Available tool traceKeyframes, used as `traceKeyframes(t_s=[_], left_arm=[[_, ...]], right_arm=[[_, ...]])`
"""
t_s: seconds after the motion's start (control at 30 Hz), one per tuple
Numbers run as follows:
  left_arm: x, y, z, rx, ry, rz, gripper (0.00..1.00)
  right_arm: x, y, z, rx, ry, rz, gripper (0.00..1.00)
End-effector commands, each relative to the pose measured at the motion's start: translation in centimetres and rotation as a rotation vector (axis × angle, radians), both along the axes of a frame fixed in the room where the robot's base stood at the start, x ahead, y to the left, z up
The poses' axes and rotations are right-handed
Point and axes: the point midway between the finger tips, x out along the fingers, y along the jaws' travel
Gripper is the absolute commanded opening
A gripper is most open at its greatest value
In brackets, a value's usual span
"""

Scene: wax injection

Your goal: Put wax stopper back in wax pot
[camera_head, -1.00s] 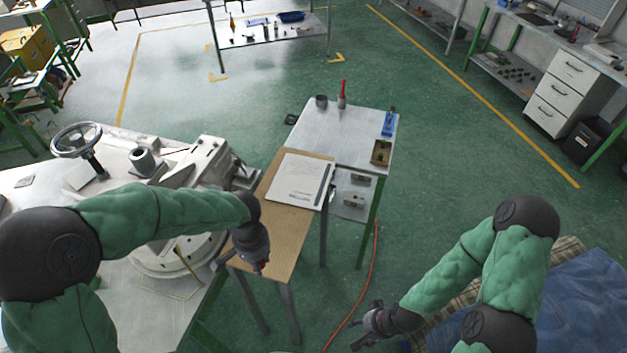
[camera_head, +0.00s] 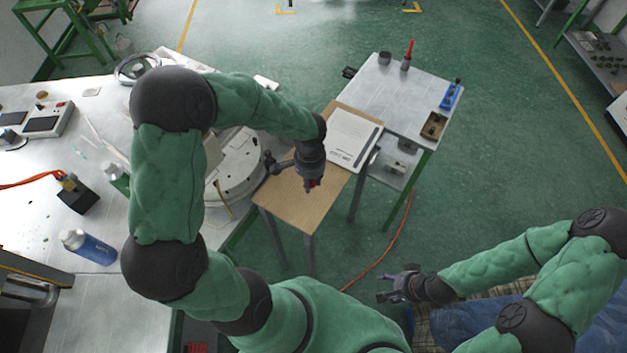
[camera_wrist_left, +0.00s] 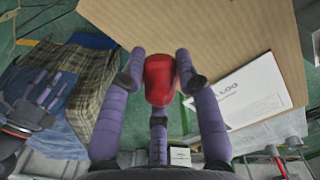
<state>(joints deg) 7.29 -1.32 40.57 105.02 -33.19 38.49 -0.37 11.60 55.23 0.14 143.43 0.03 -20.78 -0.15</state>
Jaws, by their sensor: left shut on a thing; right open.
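A red rounded piece (camera_wrist_left: 158,80), which looks like the wax stopper, is between the fingers of my left gripper (camera_wrist_left: 157,85). In the head view my left gripper (camera_head: 311,186) points down over the brown board (camera_head: 285,200), and only a bit of red shows at its tips. I cannot tell how high it is above the board. My right gripper (camera_head: 388,288) is open and empty at the lower right, away from the tables. I cannot identify the wax pot with certainty; part of the left table is behind my left arm.
A pale round machine part (camera_head: 235,172) stands left of the board. A document (camera_head: 350,138) lies on the board's far part. The small grey table (camera_head: 400,85) holds a dark cup (camera_head: 385,58), a red-topped item (camera_head: 407,55) and a blue holder (camera_head: 450,95). A blue bottle (camera_head: 88,247) lies left.

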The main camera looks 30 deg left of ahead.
Motion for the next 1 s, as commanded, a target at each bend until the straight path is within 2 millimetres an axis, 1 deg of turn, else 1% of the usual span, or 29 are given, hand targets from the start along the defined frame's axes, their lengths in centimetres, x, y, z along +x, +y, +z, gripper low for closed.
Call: traceKeyframes(t_s=[0.03, 0.1, 0.23, 0.33, 0.57, 0.7, 0.8, 1.0], left_arm=[[0.5, 0.2, -1.2, -0.001, 0.007, 0.000, 0.07], [1.4, 0.5, -2.4, -0.001, 0.007, -0.001, 0.07], [2.7, 0.9, -4.0, -0.001, 0.005, 0.001, 0.07], [3.4, 1.1, -4.7, -0.001, 0.004, 0.000, 0.07], [4.1, 1.4, -5.6, 0.000, 0.003, 0.000, 0.07], [4.0, 1.4, -7.5, -0.001, 0.006, 0.000, 0.07], [4.1, 1.4, -8.5, -0.001, 0.004, 0.000, 0.07], [4.1, 1.4, -8.6, -0.001, 0.001, 0.000, 0.07]], right_arm=[[0.0, 0.0, -0.1, 0.000, 0.000, 0.000, 0.58], [0.0, 0.0, -0.2, 0.000, 0.000, 0.000, 0.58], [0.0, 0.0, -0.2, 0.000, 0.000, 0.000, 0.58], [0.0, 0.0, -0.2, 0.000, 0.000, 0.000, 0.58], [0.0, 0.0, -0.2, 0.000, 0.000, 0.000, 0.58], [0.0, 0.0, -0.2, 0.000, 0.000, 0.000, 0.58], [0.0, 0.0, -0.2, 0.000, 0.000, 0.000, 0.58], [0.0, 0.0, -0.2, 0.000, 0.000, 0.000, 0.58]])
